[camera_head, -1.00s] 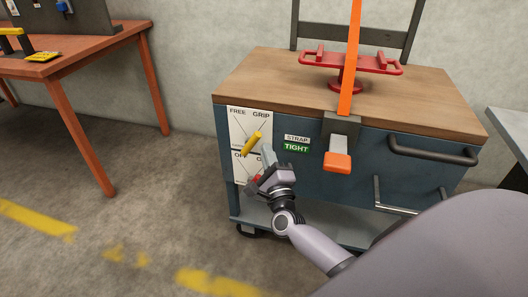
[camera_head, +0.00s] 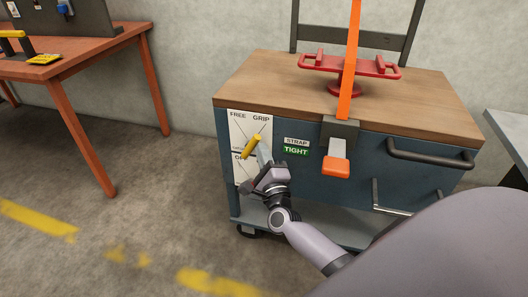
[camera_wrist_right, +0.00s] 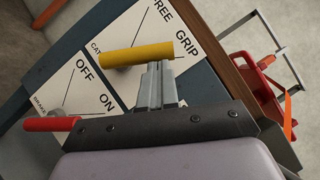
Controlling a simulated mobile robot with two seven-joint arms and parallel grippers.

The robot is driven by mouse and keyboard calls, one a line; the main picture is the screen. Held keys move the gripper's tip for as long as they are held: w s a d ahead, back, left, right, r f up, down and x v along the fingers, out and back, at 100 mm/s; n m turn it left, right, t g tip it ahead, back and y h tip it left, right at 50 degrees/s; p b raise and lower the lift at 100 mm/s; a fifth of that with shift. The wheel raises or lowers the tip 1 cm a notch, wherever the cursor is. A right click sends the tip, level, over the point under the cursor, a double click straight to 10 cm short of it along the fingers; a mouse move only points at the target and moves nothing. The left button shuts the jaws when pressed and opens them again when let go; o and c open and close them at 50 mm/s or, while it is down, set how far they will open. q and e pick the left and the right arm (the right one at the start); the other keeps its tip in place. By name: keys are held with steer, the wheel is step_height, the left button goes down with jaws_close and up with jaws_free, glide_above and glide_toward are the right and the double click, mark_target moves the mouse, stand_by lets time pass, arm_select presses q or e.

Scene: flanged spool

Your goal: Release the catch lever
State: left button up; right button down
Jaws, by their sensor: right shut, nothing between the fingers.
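The catch lever has a yellow handle (camera_head: 251,146) on a white plate (camera_head: 238,124) marked FREE and GRIP, on the cart's front. In the head view the handle slants up to the right, toward the GRIP side. The yellow handle (camera_wrist_right: 138,54) also shows in the right wrist view. My right gripper (camera_head: 263,148) is shut and empty, with its fingertips (camera_wrist_right: 159,66) right at the handle's right part. I cannot tell whether they touch it. My left gripper is not in view.
A red brake handle (camera_wrist_right: 52,124) on the OFF/ON plate (camera_wrist_right: 92,82) sits close beside my gripper. A green TIGHT sign (camera_head: 296,151), an orange-tipped strap lever (camera_head: 336,168) and a dark cart handle (camera_head: 432,153) are to the right. A red spool stand (camera_head: 347,67) is on top.

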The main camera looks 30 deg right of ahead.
mark_target(251, 141)
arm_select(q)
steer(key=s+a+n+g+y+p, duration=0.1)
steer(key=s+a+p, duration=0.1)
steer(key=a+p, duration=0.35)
arm_select(e)
steer(key=n, duration=0.1)
steer(key=r+n+y+p, duration=0.1)
steer(key=r+g, duration=0.1)
steer(key=shift+w+a+r+n, duration=0.2)
steer(key=shift+w+a+n, duration=0.15)
steer(key=shift+w+n, duration=0.05)
steer(key=n+p, duration=0.1)
steer(key=p, duration=0.1)
steer(key=w+a+n+g+p, duration=0.1)
steer(key=p, duration=0.2)
steer(key=r+n+g+y+p, duration=0.1)
steer(key=p, duration=0.1)
steer(key=shift+w+a+r+p, duration=0.1)
steer(key=shift+w+a+p, duration=0.1)
steer(key=shift+w+p, duration=0.1)
arm_select(q)
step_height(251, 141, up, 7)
steer(key=p, duration=0.2)
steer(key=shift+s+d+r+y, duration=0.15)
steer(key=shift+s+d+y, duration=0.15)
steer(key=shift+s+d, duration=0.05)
arm_select(e)
steer(key=shift+w+a+n+g, duration=0.6)
steer(key=shift+w+a+n, duration=0.3)
steer(key=shift+w, duration=0.15)
